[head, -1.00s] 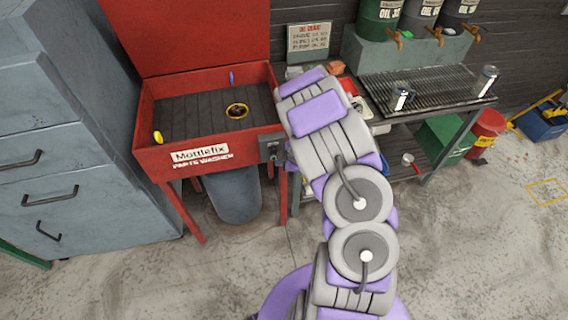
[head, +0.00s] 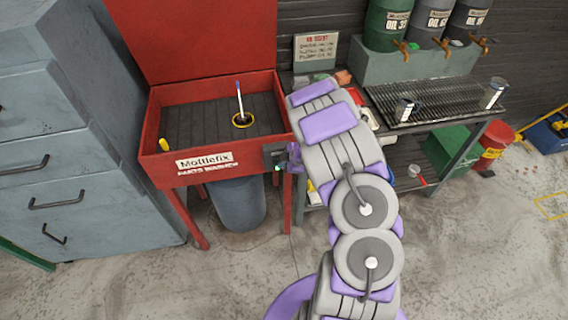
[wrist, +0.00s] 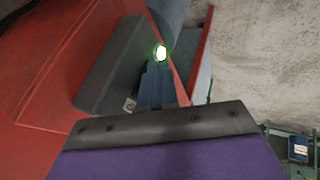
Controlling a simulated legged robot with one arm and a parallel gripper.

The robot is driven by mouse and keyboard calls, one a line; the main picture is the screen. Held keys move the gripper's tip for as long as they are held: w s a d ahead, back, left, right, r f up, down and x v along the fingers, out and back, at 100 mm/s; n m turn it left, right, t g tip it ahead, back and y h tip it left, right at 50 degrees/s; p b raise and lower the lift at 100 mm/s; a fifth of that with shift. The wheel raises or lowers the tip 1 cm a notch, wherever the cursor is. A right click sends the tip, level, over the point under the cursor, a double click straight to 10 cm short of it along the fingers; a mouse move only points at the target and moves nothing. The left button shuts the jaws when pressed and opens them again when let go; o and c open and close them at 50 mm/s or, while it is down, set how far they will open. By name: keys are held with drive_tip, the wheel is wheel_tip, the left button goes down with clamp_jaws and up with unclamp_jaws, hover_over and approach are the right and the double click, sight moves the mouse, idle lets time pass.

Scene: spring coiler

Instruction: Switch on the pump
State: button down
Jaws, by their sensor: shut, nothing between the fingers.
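The red parts washer (head: 230,172) stands left of centre with its lid up. A dark switch box (head: 274,158) is on its front right corner; the box also shows in the wrist view (wrist: 115,68). A round green button (wrist: 160,53) glows bright just beyond my fingertips. My gripper (head: 291,157) is shut and empty, close against the box; whether it touches the button I cannot tell. In the basin, a pale streak (head: 240,101) runs from a small blue nozzle (head: 237,85) down to the yellow-ringed drain (head: 242,120).
A grey drawer cabinet (head: 70,150) stands close on the left. A grey bin (head: 238,203) sits under the washer. On the right are a bench with a grille (head: 440,95), oil drums (head: 385,25) and a red bucket (head: 492,142). The concrete floor in front is open.

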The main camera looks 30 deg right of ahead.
drive_tip(key=shift+a+r+p, duration=0.15)
drive_tip(key=shift+r+p, duration=0.65)
drive_tip(key=shift+p, duration=0.15)
drive_tip(key=shift+a, duration=0.1)
